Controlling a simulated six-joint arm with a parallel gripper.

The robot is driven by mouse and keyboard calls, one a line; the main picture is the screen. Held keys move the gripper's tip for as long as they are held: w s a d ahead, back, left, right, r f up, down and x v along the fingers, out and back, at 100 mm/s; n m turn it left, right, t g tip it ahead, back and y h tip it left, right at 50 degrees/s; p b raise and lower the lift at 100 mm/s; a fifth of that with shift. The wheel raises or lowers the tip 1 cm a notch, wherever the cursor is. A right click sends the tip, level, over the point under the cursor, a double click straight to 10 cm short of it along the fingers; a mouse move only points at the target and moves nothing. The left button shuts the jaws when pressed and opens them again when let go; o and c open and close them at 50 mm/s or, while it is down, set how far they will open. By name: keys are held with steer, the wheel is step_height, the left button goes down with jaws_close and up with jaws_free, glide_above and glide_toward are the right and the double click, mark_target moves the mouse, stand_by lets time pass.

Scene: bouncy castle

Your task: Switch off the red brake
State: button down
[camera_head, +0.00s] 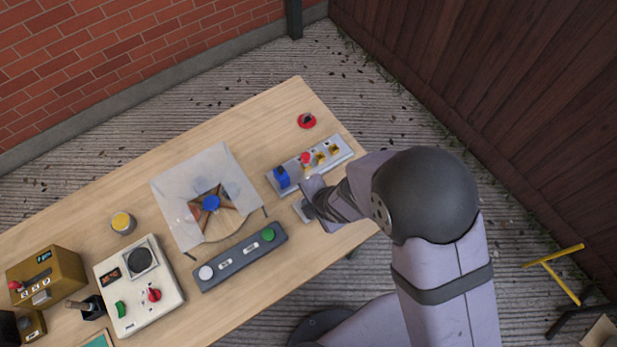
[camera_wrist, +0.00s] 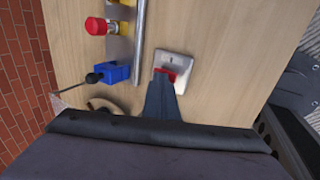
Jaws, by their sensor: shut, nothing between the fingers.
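A red rocker switch (camera_wrist: 166,74) sits in a square silver plate (camera_wrist: 176,62) on the table in the wrist view. In the head view the plate (camera_head: 302,210) shows only partly beside my gripper (camera_head: 312,200), which hides the switch. My gripper in the wrist view (camera_wrist: 162,84) is shut and empty. Its tips are right at the near edge of the red rocker, partly covering it; I cannot tell whether they touch. A round red control (camera_head: 307,121) with a dark centre stands at the table's far right. No label tells which red control is the brake.
A grey panel (camera_head: 342,151) with a blue box (camera_head: 281,177), a red button (camera_head: 305,158) and yellow parts lies close by. A dark strip (camera_head: 228,265) with white and green buttons lies left. The wooden table (camera_head: 278,108) is bare around the round red control.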

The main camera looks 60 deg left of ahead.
steer(key=shift+r, duration=0.1)
step_height(320, 180, up, 14)
steer(key=d+p, duration=0.1)
steer(key=p, duration=0.7)
steer(key=shift+d, duration=0.35)
steer(key=w+d+r+m+t+h, duration=0.2)
steer(key=w+d+r+m, duration=0.1)
steer(key=w+d+m, duration=0.55)
steer(key=w+d+r+m+t+h, duration=0.1)
steer(key=w+d+r+m+t, duration=0.15)
steer(key=w+d+m, duration=0.6)
steer(key=w+d+r+m+g+h, duration=0.15)
steer(key=d+m, duration=0.25)
steer(key=d, duration=0.5)
steer(key=w+d+r+m+h, duration=0.1)
steer(key=w+d+r+m, duration=0.2)
steer(key=d, duration=0.5)
steer(key=s+d+r+m+g, duration=0.1)
steer(key=s+d+m+g, duration=0.2)
steer(key=s+d+m, duration=0.5)
steer(key=d+m, duration=0.1)
steer(key=m, duration=0.3)
steer(key=shift+d+r, duration=0.15)
steer(key=shift+d, duration=0.15)
